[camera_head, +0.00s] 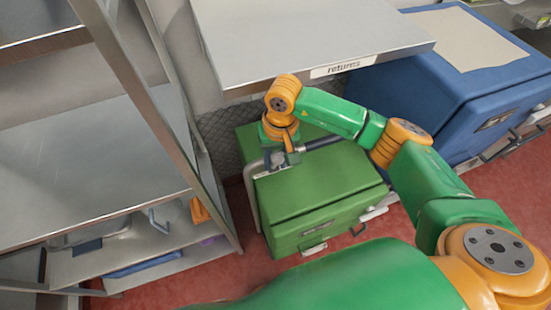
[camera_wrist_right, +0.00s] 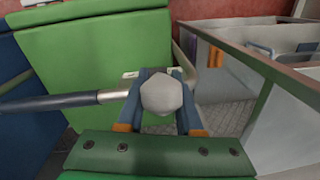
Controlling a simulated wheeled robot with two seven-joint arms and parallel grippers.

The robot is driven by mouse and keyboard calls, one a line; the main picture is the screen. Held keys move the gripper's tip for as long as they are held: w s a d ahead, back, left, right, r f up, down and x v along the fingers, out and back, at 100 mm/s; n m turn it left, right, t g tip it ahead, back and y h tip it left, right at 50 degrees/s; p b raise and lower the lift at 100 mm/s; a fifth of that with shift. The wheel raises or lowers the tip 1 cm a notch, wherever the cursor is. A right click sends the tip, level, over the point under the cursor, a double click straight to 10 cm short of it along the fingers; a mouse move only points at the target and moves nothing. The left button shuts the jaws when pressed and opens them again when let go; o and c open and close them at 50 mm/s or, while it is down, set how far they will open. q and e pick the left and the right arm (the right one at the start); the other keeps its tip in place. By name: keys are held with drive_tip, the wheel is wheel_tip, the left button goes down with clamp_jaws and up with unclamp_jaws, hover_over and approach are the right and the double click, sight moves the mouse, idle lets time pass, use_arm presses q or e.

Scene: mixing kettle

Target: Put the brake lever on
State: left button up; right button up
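My right gripper (camera_head: 276,165) reaches down from its green and orange arm at the left part of the green box (camera_head: 315,195) in the head view. In the right wrist view, the blue fingers of my right gripper (camera_wrist_right: 163,85) stand on either side of a pale grey, many-sided knob (camera_wrist_right: 161,95). A dark bar (camera_wrist_right: 45,103) with a silvery section runs from the left to the fingers; it also shows in the head view (camera_head: 325,142). The knob hides part of the fingers, so their grip is unclear. No part is labelled as the brake lever. My left gripper is out of view.
A metal shelf unit (camera_head: 80,150) stands close on the left. A grey worktop with a "returns" label (camera_head: 300,40) lies above and behind the green box. A blue box (camera_head: 460,85) stands at the right. Red floor (camera_head: 225,275) shows in front.

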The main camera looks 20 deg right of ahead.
clamp_jaws()
drive_tip(key=shift+d, duration=0.1)
idle(1.0)
